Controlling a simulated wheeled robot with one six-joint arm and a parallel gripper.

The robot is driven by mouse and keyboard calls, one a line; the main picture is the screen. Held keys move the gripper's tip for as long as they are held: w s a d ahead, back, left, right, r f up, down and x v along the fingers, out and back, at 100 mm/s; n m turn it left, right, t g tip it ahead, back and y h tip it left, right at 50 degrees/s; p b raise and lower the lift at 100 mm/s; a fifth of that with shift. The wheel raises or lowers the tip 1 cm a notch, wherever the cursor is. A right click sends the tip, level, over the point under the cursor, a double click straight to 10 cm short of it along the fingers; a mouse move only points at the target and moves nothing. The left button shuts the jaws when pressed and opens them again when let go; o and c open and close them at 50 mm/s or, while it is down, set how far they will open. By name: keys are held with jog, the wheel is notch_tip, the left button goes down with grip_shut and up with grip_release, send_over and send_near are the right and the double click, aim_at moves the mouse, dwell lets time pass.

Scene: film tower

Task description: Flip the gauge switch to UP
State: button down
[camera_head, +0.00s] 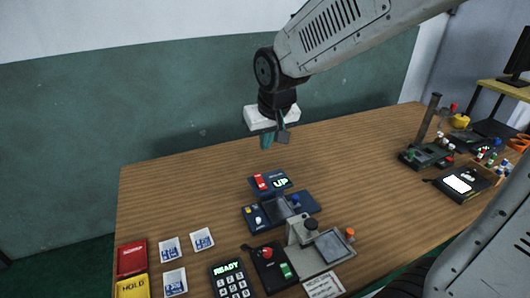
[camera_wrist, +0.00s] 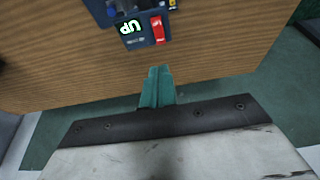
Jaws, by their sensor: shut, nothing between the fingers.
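The gauge switch is a red rocker (camera_head: 261,182) on a small dark blue panel (camera_head: 270,190) near the middle of the table. A lit display (camera_head: 281,183) beside the rocker reads UP. In the wrist view the red rocker (camera_wrist: 158,30) and the lit UP display (camera_wrist: 129,27) show at the top, with the lettering inverted. My gripper (camera_head: 266,145) is shut and empty, above the table behind the panel and apart from it. Its teal fingertips (camera_wrist: 160,72) point toward the panel in the wrist view.
A blue device (camera_head: 258,217) stands just in front of the panel. A grey stand (camera_head: 318,258), a keypad reading READY (camera_head: 232,280), white cards (camera_head: 202,239) and a red box (camera_head: 131,258) lie nearer. Dark equipment (camera_head: 425,157) is at right. Bare wood lies left of the panel.

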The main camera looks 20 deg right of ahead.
aim_at(258, 176)
jog(key=shift+w+r, duration=0.1)
jog(key=shift+w, duration=0.15)
jog(key=x, duration=1.4)
jog(key=shift+s+a, duration=0.1)
jog(key=shift+s, duration=0.05)
jog(key=shift+w+f+g, duration=0.2)
jog(key=shift+f+g, duration=0.1)
jog(key=shift+f, duration=0.05)
jog(key=shift+s, duration=0.1)
